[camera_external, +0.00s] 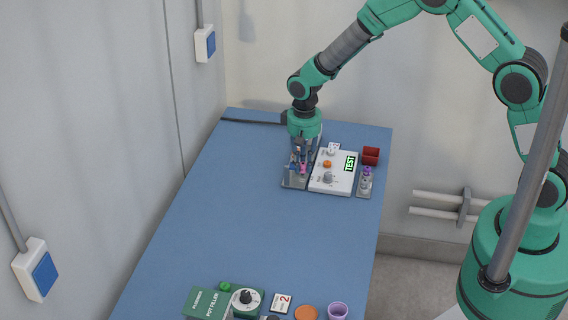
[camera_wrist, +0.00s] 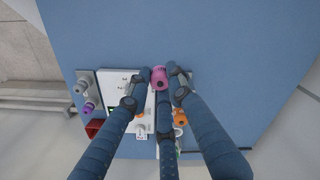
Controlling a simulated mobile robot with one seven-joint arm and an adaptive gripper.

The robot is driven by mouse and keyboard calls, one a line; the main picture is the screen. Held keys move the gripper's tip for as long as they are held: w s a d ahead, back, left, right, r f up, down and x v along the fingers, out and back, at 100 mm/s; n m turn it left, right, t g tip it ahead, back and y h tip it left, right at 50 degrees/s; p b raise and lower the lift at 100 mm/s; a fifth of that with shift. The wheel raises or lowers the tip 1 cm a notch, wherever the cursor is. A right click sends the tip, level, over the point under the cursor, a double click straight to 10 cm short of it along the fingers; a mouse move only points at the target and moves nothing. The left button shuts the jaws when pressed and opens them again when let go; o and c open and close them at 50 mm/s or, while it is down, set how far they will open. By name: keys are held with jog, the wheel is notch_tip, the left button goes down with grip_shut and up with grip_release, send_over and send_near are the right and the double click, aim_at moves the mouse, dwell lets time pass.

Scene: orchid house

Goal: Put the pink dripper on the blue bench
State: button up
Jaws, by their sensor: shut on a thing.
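The pink dripper (camera_external: 303,169) is small and sits between the fingers of my gripper (camera_external: 301,167), which is shut on it. In the wrist view the pink dripper (camera_wrist: 159,78) shows at the fingertips, between the dark blue fingers of my gripper (camera_wrist: 158,88). The fingers are over a grey plate (camera_external: 293,184) at the left side of a white panel. I cannot tell whether the dripper still touches this plate. The blue bench (camera_external: 260,230) runs beneath everything, and its bare top also fills much of the wrist view (camera_wrist: 225,50).
The white panel (camera_external: 341,185) has a TEST display and knobs. A purple-topped piece (camera_external: 366,176) and a red holder (camera_external: 371,155) stand right of it. A green pot filler box (camera_external: 205,301), an orange disc (camera_external: 305,313) and a purple cup (camera_external: 338,311) are at the front. The bench middle is clear.

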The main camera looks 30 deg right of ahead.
jog(key=s+a+f+p, duration=0.1)
jog(key=a+f, duration=0.2)
jog(key=a, duration=0.4)
jog(key=s+a+f+p, duration=0.2)
jog(key=a, duration=0.6)
jog(key=shift+a+f, duration=0.25)
jog(key=shift+f, duration=0.15)
jog(key=shift+w+a, duration=0.1)
jog(key=shift+w, duration=0.1)
jog(key=w+a, duration=0.3)
jog(key=w, duration=0.1)
jog(key=w+a+f, duration=0.1)
jog(key=w+a, duration=0.2)
jog(key=w, duration=0.1)
jog(key=w+a, duration=0.3)
jog(key=w, duration=0.1)
jog(key=shift+w+a+f, duration=0.1)
jog(key=shift+w+f, duration=0.15)
jog(key=shift+w, duration=0.1)
jog(key=shift+f+p, duration=0.4)
jog(key=shift+f, duration=1.35)
jog(key=shift+f, duration=0.15)
